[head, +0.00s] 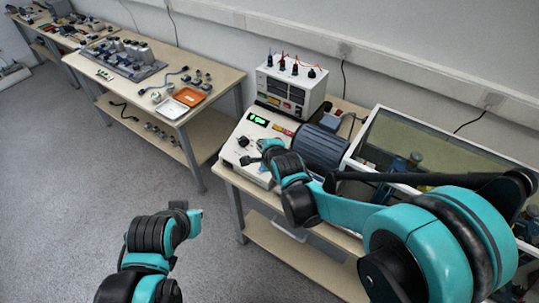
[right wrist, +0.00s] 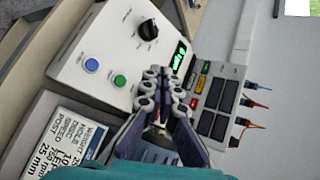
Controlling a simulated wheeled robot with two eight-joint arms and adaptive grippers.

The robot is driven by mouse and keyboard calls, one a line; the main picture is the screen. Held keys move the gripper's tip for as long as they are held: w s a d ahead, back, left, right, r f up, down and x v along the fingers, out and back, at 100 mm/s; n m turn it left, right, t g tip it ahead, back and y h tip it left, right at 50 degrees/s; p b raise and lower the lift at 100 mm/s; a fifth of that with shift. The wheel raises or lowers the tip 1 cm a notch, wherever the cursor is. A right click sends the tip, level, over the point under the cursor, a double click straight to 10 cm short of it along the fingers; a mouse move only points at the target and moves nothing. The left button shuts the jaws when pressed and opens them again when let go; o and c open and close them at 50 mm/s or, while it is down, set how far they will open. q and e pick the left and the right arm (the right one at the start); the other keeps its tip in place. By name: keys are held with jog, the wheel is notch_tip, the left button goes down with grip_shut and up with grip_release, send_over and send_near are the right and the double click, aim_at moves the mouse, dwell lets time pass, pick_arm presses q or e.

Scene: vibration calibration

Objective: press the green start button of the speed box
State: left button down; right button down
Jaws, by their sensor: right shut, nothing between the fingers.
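The speed box (head: 233,150) is a white sloped case on the bench, with a lit green display (head: 258,119). In the right wrist view its panel (right wrist: 105,40) carries a black knob (right wrist: 148,29), a blue button (right wrist: 91,65) and the green start button (right wrist: 120,81). My right gripper (head: 264,146) is over the box's right part; in the wrist view its fingers (right wrist: 165,78) are together and empty, to the right of the green button. Whether they touch the panel I cannot tell. My left gripper (head: 190,210) is low over the floor, away from the bench; its jaws are unclear.
A white instrument (head: 292,88) with plugged cables stands behind the speed box. A dark ribbed motor (head: 320,148) and a glass-sided case (head: 400,135) are to the right. A printed label (right wrist: 68,140) lies below the buttons. Another table (head: 150,92) stands at left; the floor between is clear.

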jog(key=w+f+b, duration=0.1)
jog(key=f+b, duration=0.1)
jog(key=w+d+f+b, duration=0.1)
jog(key=f+b, duration=0.1)
jog(key=f, duration=0.1)
jog(key=w+d+f+b, duration=0.1)
jog(key=f+b, duration=0.1)
jog(key=f, duration=0.1)
jog(key=shift+d+b, duration=0.1)
jog(key=shift+b, duration=0.2)
jog(key=shift+w, duration=0.1)
dwell(1.2)
jog(key=shift+w+d+f+b, duration=0.1)
jog(key=shift+f+b, duration=0.25)
jog(key=shift+f, duration=0.05)
jog(key=shift+w+d+f+b, duration=0.1)
jog(key=shift+w+f+b, duration=0.05)
jog(key=shift+f+b, duration=0.2)
dwell(0.6)
jog(key=shift+r, duration=0.1)
jog(key=shift+s+a+r+p, duration=0.2)
jog(key=shift+s+r+p, duration=0.1)
jog(key=shift+r+p, duration=0.35)
